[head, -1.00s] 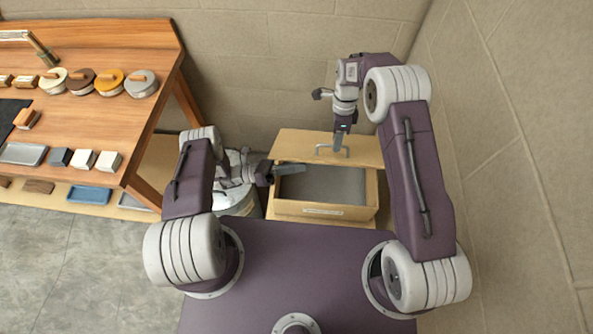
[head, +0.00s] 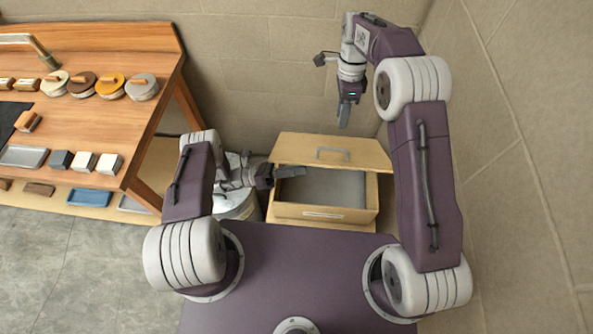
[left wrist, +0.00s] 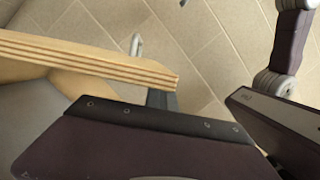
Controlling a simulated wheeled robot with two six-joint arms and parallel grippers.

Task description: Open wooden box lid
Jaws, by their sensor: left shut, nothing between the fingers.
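The wooden box (head: 320,212) stands in front of me with its front open, showing a grey interior (head: 325,188). Its pale wooden lid (head: 360,148) is raised at a tilt over the back of the box, its metal handle (head: 333,152) facing up. In the left wrist view the lid (left wrist: 80,55) shows its layered edge. My left gripper (head: 291,172) is shut and empty at the lid's front left edge; its fingertip (left wrist: 162,100) is just by that edge, contact unclear. My right gripper (head: 345,114) hangs above and behind the lid, apart from the handle; its finger gap is hidden.
A workbench (head: 100,125) with round lidded tins, small blocks and trays stands at the left. A grey metal drum (head: 236,203) is left of the box. Walls close in behind and at the right. The floor (head: 60,260) at lower left is clear.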

